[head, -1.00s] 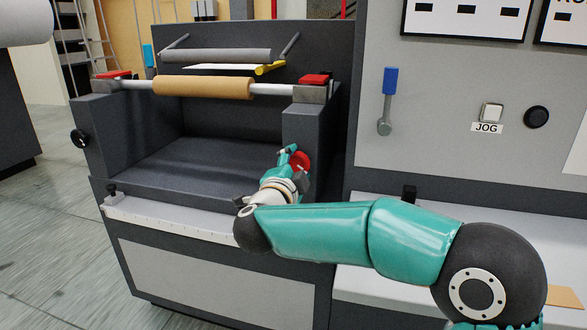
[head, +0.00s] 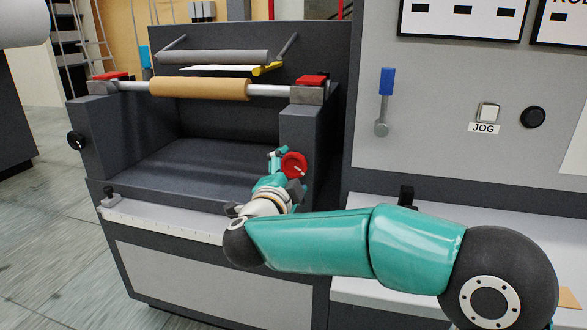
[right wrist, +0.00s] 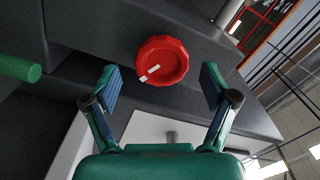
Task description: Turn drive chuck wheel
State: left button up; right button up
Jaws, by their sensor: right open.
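The drive chuck wheel is a red, scalloped knob with a white mark. In the head view the wheel (head: 294,165) sits on the front face of the dark machine's right-hand post, largely uncovered. In the right wrist view the wheel (right wrist: 165,58) lies ahead of my fingers, in line with the gap between them, its white mark toward the lower left. My right gripper (head: 274,165) is at the wheel's lower left in the head view. Its fingers (right wrist: 159,75) are spread wide and empty, with clear gaps to the wheel on both sides. My left gripper is out of view.
A tan roll (head: 200,88) on a shaft spans the machine above an open bay. A white ledge (head: 160,222) runs along its front below. A grey panel at right carries a blue-handled lever (head: 387,82), a JOG button (head: 488,111) and a black knob (head: 533,117).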

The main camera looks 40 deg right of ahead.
jog(key=v, duration=0.9)
jog(key=shift+s, duration=0.15)
